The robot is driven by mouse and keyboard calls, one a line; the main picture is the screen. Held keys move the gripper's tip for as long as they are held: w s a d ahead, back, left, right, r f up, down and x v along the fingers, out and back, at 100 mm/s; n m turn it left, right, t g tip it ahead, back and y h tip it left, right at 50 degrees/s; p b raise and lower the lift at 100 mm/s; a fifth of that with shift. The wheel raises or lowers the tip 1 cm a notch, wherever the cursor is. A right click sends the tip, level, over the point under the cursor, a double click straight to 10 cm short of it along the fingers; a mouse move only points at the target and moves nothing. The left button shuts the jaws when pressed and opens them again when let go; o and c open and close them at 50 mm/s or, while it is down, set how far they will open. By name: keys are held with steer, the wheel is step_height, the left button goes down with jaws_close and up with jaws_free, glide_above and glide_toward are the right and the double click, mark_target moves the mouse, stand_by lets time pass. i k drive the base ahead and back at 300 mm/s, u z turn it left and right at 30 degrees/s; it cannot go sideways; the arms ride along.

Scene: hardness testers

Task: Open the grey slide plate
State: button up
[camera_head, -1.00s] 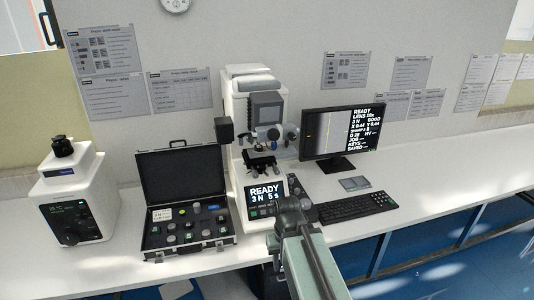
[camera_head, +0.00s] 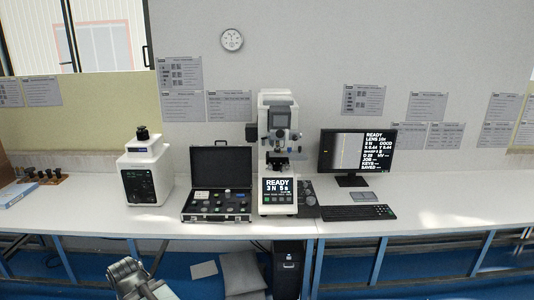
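No part is clearly marked as the grey slide plate. A small flat grey plate (camera_head: 363,197) lies on the bench behind the keyboard. The white hardness tester (camera_head: 272,145) stands at the bench's middle, with a dark stage (camera_head: 281,163) under its lenses and a lit "READY" screen (camera_head: 278,186). The stage is too small to make out its parts. The end of my arm (camera_head: 126,274) shows at the lower left, in front of and below the bench, well away from the tester. It touches nothing that I can see. My gripper's fingers cannot be made out.
An open black case (camera_head: 218,216) of small samples stands left of the tester. A white instrument (camera_head: 146,170) is farther left. The monitor (camera_head: 356,153) and keyboard (camera_head: 358,212) are to the right. A black computer tower (camera_head: 289,270) and grey bags are below the bench (camera_head: 440,216).

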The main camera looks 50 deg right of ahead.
mark_target(299, 154)
steer(key=z, duration=0.5)
steer(key=i, duration=0.85)
steer(key=z, duration=0.25)
steer(key=k, duration=0.8)
steer(key=z, duration=0.15)
steer(key=i, duration=0.75)
